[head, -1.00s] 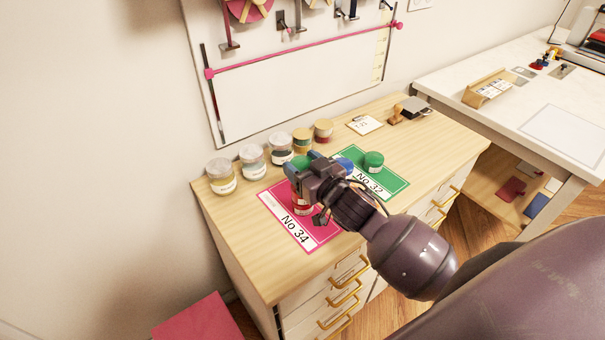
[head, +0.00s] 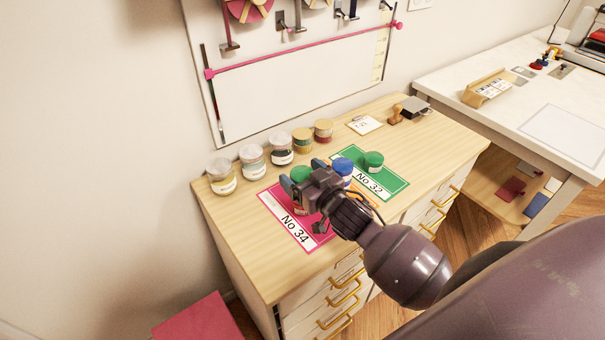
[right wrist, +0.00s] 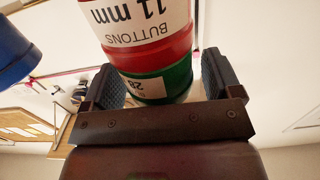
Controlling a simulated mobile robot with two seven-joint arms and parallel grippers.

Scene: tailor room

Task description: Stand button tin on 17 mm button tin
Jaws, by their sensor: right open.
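In the head view a green tin (head: 300,174) stands on the pink No 34 card's stack, mostly behind my right gripper (head: 302,176). In the right wrist view, which is upside down, this green tin (right wrist: 165,84) sits against a red-and-white tin (right wrist: 140,25) labelled 11 mm BUTTONS, the green one on top. My right jaws (right wrist: 160,88) are open, one on each side of the green tin. I cannot tell whether they touch it. A blue tin (head: 342,167) stands just right of the gripper. No 17 mm label is readable. My left gripper is out of view.
Another green tin (head: 373,161) stands on the green No 32 card (head: 396,185). Several jars and tins (head: 252,160) line the back edge of the wooden cabinet by the wall. The pink card (head: 318,240) lies near the front edge. The left front cabinet top is clear.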

